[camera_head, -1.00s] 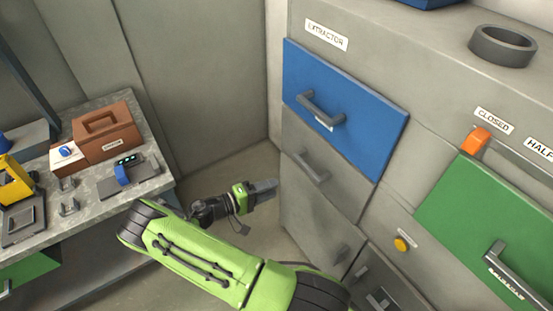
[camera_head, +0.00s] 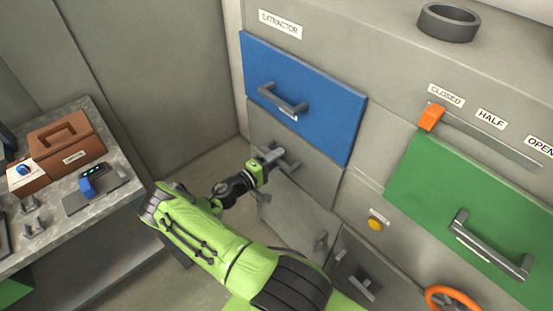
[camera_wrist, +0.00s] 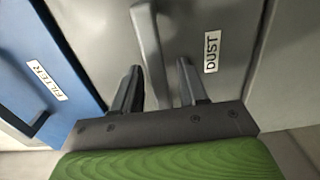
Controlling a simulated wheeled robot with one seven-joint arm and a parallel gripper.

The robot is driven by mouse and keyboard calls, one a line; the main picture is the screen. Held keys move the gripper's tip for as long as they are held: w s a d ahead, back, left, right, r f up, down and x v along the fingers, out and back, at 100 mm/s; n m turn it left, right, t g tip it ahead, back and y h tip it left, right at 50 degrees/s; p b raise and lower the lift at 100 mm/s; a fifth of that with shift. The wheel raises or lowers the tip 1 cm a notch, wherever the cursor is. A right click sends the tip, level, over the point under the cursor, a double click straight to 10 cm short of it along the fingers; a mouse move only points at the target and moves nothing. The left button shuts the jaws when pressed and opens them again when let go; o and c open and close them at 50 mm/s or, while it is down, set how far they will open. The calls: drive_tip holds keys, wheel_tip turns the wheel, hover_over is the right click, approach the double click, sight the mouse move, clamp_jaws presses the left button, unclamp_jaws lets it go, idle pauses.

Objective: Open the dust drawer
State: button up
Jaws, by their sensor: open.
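The dust drawer (camera_head: 316,177) is the grey front below the blue drawer in the head view. Its front also shows in the wrist view (camera_wrist: 217,25), with a "DUST" label (camera_wrist: 211,52). Its grey bar handle (camera_wrist: 148,45) stands out from the front. My gripper (camera_head: 270,155) is at this handle in the head view. In the wrist view my gripper (camera_wrist: 160,90) is open, and the near end of the handle lies between its two fingers, closer to the left finger. I cannot tell whether a finger touches it. The drawer looks flush with the cabinet.
The blue filter drawer (camera_head: 330,95) with a handle is just above. A green drawer (camera_head: 470,215), an orange slider (camera_head: 431,117) and a yellow button (camera_head: 375,223) are to the right. A workbench (camera_head: 100,210) with a brown box (camera_head: 65,150) stands left.

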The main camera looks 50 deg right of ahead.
clamp_jaws()
drive_tip(key=shift+a, duration=0.1)
idle(0.4)
